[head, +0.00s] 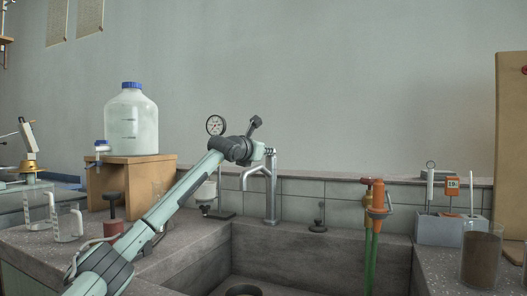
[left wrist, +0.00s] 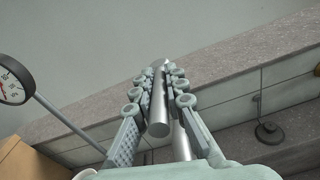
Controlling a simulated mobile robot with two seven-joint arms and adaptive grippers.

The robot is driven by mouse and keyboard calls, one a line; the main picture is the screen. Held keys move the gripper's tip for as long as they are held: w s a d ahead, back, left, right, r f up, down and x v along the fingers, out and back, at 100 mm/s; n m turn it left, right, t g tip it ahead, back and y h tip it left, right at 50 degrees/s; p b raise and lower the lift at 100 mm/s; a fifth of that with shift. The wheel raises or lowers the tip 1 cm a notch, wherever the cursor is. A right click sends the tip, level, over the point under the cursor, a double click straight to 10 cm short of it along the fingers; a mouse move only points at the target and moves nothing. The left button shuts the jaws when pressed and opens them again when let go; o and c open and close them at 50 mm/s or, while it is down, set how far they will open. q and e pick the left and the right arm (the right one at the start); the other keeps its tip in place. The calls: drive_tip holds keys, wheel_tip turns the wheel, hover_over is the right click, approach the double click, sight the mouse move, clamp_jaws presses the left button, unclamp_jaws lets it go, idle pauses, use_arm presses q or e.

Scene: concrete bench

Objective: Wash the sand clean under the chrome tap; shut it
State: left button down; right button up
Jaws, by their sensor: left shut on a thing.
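The chrome tap (head: 271,200) stands at the back left of the sink, with its spout pointing left. I cannot make out water below the spout. My left gripper (head: 265,152) is at the top of the tap. In the left wrist view the gripper (left wrist: 158,98) has its pale, ringed fingers on both sides of a shiny metal cylinder of the tap (left wrist: 158,120), shut on it. A glass beaker (head: 481,258) of brown, sand-like grains stands on the right bench. A dark round rim (head: 243,291) shows at the sink's bottom edge, partly cut off. My right gripper is out of view.
The stone sink (head: 320,250) lies in front. Red and orange fittings (head: 376,197) with green hoses stand at its back right. A white carboy (head: 131,122) sits on a wooden box (head: 130,176) at left. A gauge (head: 216,125) stands close to my left arm.

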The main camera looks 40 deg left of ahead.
use_arm(q)
drive_tip(key=c, duration=1.6)
unclamp_jaws()
drive_tip(key=shift+o, duration=0.2)
drive_tip(key=shift+s, duration=0.1)
drive_tip(key=v, duration=1.2)
